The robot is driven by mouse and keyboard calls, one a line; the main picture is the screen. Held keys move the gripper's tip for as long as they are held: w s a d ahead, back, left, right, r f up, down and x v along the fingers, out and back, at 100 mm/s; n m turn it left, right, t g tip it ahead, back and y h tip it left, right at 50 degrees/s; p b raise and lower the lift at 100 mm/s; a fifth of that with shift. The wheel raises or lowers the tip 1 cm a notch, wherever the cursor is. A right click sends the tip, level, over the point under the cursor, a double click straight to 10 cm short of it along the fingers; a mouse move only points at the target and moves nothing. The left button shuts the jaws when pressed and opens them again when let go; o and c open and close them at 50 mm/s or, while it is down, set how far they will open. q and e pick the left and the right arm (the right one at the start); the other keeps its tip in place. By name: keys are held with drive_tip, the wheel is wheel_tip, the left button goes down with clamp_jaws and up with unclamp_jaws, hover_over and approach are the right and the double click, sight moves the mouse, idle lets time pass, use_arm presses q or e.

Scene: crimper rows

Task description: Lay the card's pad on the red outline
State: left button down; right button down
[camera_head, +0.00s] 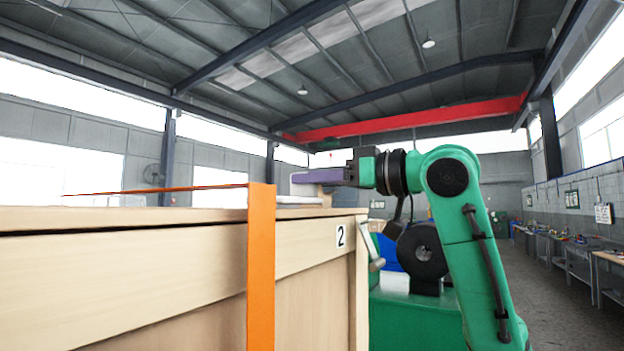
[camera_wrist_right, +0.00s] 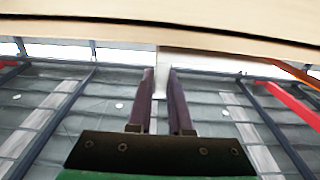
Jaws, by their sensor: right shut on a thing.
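My right gripper (camera_head: 305,177), with purple fingers, reaches left over the far right end of a wooden cabinet top. In the right wrist view the gripper (camera_wrist_right: 161,78) is shut on a thin whitish piece (camera_wrist_right: 161,90), which looks like part of the card. A pale flat slab (camera_wrist_right: 205,64) shows beyond the fingertips, under the wooden edge. In the head view a whitish slab (camera_head: 304,188) shows just beside the fingers, close to the top. The card's pad cannot be made out. No red outline shows on the top, which is seen nearly edge-on. My left gripper is not in view.
The wooden cabinet (camera_head: 150,270), with a "2" label (camera_head: 341,235), fills the lower left. An orange strip (camera_head: 261,275) runs down its front and along its top. A pale flat item (camera_head: 300,200) lies on the top near the gripper. Workbenches (camera_head: 575,250) stand far right.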

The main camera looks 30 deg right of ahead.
drive_tip(key=shift+f, duration=0.35)
drive_tip(key=c, duration=0.8)
unclamp_jaws()
drive_tip(key=shift+o, duration=0.2)
drive_tip(key=b+v, duration=0.3)
drive_tip(key=v, duration=0.2)
drive_tip(key=shift+s+d+f, duration=0.15)
drive_tip(key=shift+s+f, duration=0.05)
drive_tip(key=shift+s, duration=0.05)
drive_tip(key=b+v, duration=0.1)
drive_tip(key=v, duration=0.8)
drive_tip(key=shift+r+b, duration=0.2)
drive_tip(key=shift+b, duration=0.15)
drive_tip(key=shift+w, duration=0.1)
